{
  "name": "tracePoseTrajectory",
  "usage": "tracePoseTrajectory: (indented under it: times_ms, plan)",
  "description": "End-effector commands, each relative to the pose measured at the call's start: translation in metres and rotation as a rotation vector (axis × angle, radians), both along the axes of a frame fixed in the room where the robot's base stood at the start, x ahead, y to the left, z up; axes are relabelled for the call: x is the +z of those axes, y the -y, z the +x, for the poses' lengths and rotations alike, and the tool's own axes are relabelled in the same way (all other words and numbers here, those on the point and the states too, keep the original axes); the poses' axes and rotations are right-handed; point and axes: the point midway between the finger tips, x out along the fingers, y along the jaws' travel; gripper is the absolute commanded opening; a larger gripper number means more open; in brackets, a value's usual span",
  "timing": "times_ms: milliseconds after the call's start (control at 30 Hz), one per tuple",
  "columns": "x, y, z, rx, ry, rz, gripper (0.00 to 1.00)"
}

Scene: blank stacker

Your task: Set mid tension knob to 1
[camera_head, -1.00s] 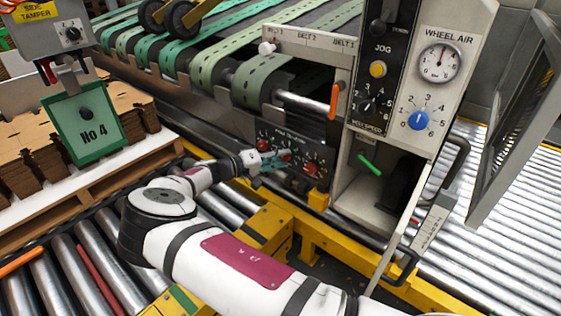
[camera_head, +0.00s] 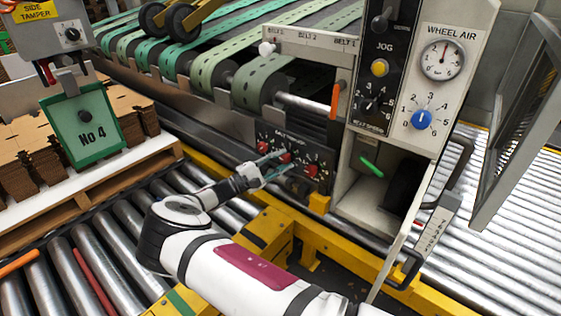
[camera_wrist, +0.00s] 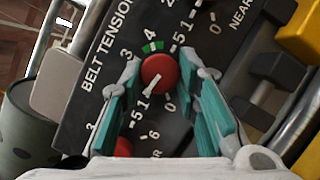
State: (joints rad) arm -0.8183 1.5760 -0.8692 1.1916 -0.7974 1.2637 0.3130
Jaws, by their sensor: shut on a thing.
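The belt tension panel (camera_head: 300,151) carries three red knobs in a row. The mid knob (camera_head: 286,157) also shows in the wrist view (camera_wrist: 160,71), red and round. Its white pointer aims down and slightly left in that view, toward the 1 near the 0; I cannot tell if it is exactly on the mark. A green band sits by the 4. My gripper (camera_head: 277,165) has teal fingers, which also show in the wrist view (camera_wrist: 163,80), one on each side of the mid knob and shut on it.
The left knob (camera_head: 264,146) and right knob (camera_head: 312,170) are close beside it. A yellow block (camera_head: 319,204) and a yellow frame (camera_head: 345,248) lie below the panel. The control cabinet (camera_head: 372,150) stands to the right. Rollers (camera_head: 90,260) lie at the lower left.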

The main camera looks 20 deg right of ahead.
Motion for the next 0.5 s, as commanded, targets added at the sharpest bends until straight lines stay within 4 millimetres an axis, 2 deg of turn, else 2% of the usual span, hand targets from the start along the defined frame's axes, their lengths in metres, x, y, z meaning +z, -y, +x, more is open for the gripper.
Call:
tracePoseTrajectory:
  times_ms: [500]
  plan:
    - [-0.0022,-0.0009,0.0002,0.005,-0.128,-0.089,0.02]
